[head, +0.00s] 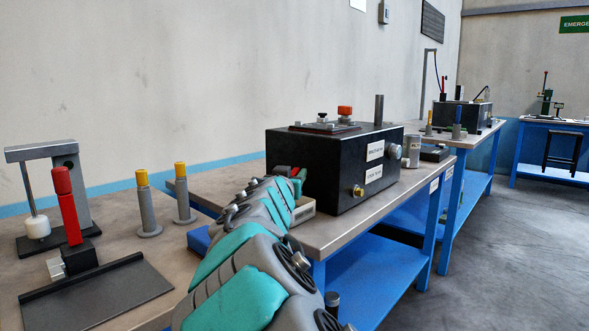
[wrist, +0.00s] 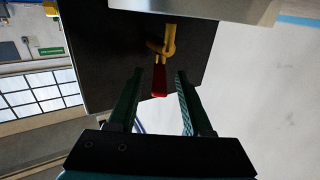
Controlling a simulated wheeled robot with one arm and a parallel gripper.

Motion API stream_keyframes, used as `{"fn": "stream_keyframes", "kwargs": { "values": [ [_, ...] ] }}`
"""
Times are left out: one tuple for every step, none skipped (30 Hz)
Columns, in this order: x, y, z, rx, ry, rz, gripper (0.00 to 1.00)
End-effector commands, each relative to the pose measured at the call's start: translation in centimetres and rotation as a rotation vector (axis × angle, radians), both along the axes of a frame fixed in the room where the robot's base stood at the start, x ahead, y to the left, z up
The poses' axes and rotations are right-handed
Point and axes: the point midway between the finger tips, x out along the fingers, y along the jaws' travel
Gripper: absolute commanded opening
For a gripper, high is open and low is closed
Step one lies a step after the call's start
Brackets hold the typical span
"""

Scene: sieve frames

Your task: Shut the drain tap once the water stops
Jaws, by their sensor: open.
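In the wrist view a brass tap (wrist: 169,38) with a red lever (wrist: 159,80) sticks out from the dark face of a black box (wrist: 92,55). In the head view this seems to be the black tank (head: 325,183) on the bench, and its tap side is mostly hidden by my arm. My gripper (wrist: 158,76) is open, with one finger on each side of the red lever's end and gaps visible between. I cannot make out any stream of water.
A small light-grey box (head: 303,209) stands against the tank's left side, close to my arm. A brass knob (head: 358,191) and a can (head: 411,151) are on the right. A press with a red handle (head: 66,205) and yellow-topped posts (head: 147,203) occupy the near left bench.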

Motion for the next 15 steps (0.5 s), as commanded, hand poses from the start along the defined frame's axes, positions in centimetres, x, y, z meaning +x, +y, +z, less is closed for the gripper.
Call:
{"fn": "stream_keyframes", "kwargs": {
  "values": [
    [0.7, -0.1, 0.0, 0.000, 0.002, -0.001, 0.50],
    [1.0, -0.1, 0.1, 0.000, 0.002, -0.001, 0.50],
    [1.4, -0.2, 0.1, -0.001, 0.001, -0.001, 0.50],
    [1.6, -0.2, 0.1, -0.001, 0.000, -0.001, 0.50],
    [1.8, -0.3, 0.1, -0.001, 0.000, -0.001, 0.50],
    [2.1, -0.3, 0.1, -0.001, 0.000, -0.001, 0.50],
    [2.3, -0.3, 0.1, -0.001, 0.000, -0.001, 0.50],
    [2.4, -0.4, 0.1, -0.001, -0.001, -0.002, 0.50],
    [2.5, -0.4, 0.1, -0.001, -0.001, -0.002, 0.50],
    [2.6, -0.4, 0.0, -0.001, 0.000, -0.002, 0.50],
    [2.7, -0.5, 0.0, -0.001, 0.000, -0.002, 0.50],
    [2.7, -0.5, 0.0, 0.000, 0.000, -0.002, 0.50],
    [2.7, -0.5, 0.0, -0.001, 0.000, -0.002, 0.50],
    [2.8, -0.5, 0.0, 0.000, 0.000, -0.002, 0.50],
    [2.7, -0.5, 0.0, 0.000, -0.001, -0.002, 0.50]
  ]
}}
